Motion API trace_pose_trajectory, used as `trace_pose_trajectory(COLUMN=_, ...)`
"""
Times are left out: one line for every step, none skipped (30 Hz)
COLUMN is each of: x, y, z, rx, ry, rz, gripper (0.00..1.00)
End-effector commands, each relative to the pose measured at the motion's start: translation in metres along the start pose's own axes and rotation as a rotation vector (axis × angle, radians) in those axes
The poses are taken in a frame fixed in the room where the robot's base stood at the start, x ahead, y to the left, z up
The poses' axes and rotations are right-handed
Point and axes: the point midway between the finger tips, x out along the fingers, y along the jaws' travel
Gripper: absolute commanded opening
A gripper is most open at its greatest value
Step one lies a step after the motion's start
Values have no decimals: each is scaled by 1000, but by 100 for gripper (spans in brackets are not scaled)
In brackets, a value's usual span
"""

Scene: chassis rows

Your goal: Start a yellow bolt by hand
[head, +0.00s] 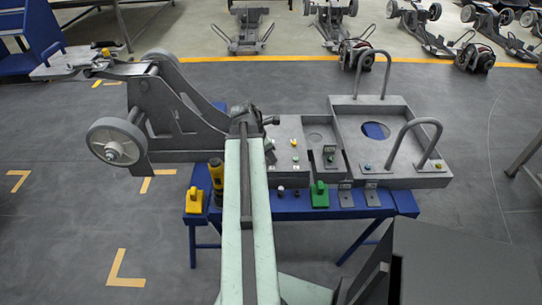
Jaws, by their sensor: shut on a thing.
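My gripper (252,118) is at the far end of my pale green arm, over the left part of the grey chassis (440,180) on the blue bench. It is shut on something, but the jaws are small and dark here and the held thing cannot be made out. A small yellow bolt head (294,142) shows on the chassis plate, right of my gripper. Whether either is seated or loose cannot be told.
A yellow and black tool (217,180), a yellow block (194,201) and a green block (319,195) stand along the blue bench (290,206). A wheeled arm part (180,105) juts left. Two hoop handles (415,145) rise at right. Floor at left is mostly clear.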

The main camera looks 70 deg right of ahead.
Motion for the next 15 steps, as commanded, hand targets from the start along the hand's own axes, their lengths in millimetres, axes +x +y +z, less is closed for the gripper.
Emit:
trace_pose_trajectory(x=0, y=4, z=1, rx=55, ry=-1, rz=-24, gripper=0)
trace_pose_trajectory(x=0, y=4, z=1, rx=86, ry=-1, rz=-37, gripper=0)
trace_pose_trajectory(x=0, y=3, z=0, rx=116, ry=-1, rz=-50, gripper=0)
trace_pose_trajectory(x=0, y=2, z=0, rx=131, ry=-2, rz=-55, gripper=0)
trace_pose_trajectory(x=0, y=2, z=0, rx=138, ry=-2, rz=-58, gripper=0)
trace_pose_trajectory(x=0, y=1, z=0, rx=141, ry=-1, rz=-59, gripper=0)
trace_pose_trajectory(x=0, y=1, z=0, rx=141, ry=-1, rz=-59, gripper=0)
trace_pose_trajectory(x=0, y=1, z=0, rx=140, ry=-1, rz=-58, gripper=0)
trace_pose_trajectory(x=0, y=1, z=0, rx=140, ry=-1, rz=-58, gripper=0)
trace_pose_trajectory(x=0, y=1, z=0, rx=140, ry=-1, rz=-58, gripper=0)
trace_pose_trajectory(x=0, y=1, z=0, rx=143, ry=-1, rz=-59, gripper=0)
trace_pose_trajectory(x=0, y=2, z=0, rx=162, ry=-1, rz=-67, gripper=0)
trace_pose_trajectory(x=0, y=3, z=0, rx=190, ry=0, rz=-80, gripper=0)
trace_pose_trajectory(x=1, y=5, z=1, rx=232, ry=-1, rz=-97, gripper=0)
trace_pose_trajectory(x=1, y=6, z=2, rx=300, ry=-1, rz=-125, gripper=0)
